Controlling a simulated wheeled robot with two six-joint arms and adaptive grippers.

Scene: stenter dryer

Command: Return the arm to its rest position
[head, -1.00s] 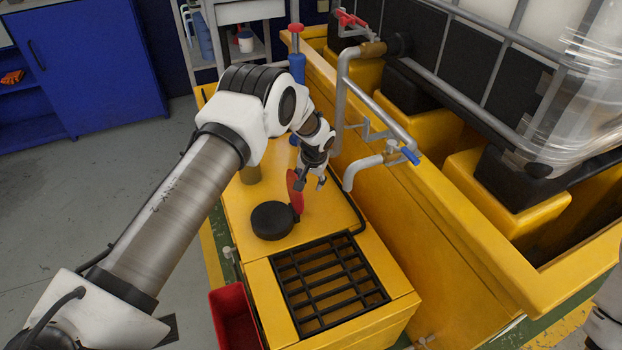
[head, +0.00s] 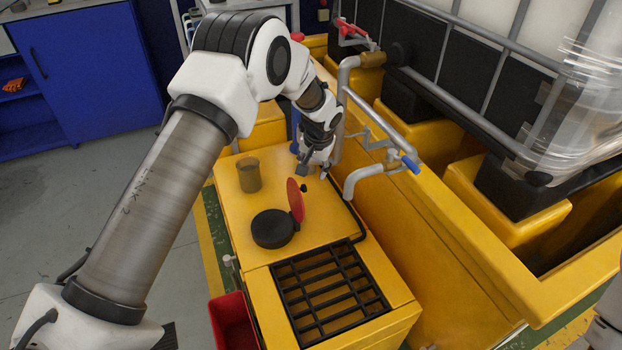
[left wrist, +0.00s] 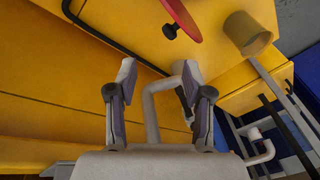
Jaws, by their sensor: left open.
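My left gripper (head: 313,174) is open and empty above the yellow top, beyond the red-lidded black pot. In the left wrist view its two fingers (left wrist: 158,72) stand apart with nothing held between them. My left arm reaches across the head view from the lower left, bent at the elbow. The round black pot (head: 272,228) sits on the yellow top, with its red lid (head: 296,200) raised on edge and apart from the gripper. The lid also shows at the top of the left wrist view (left wrist: 183,18). My right gripper is out of view.
A brownish cup (head: 249,175) stands left of the gripper. Grey pipes with a blue-handled valve (head: 410,164) rise close on the right. A black grate (head: 330,291) and a red bin (head: 234,322) are nearer. Open floor lies to the left.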

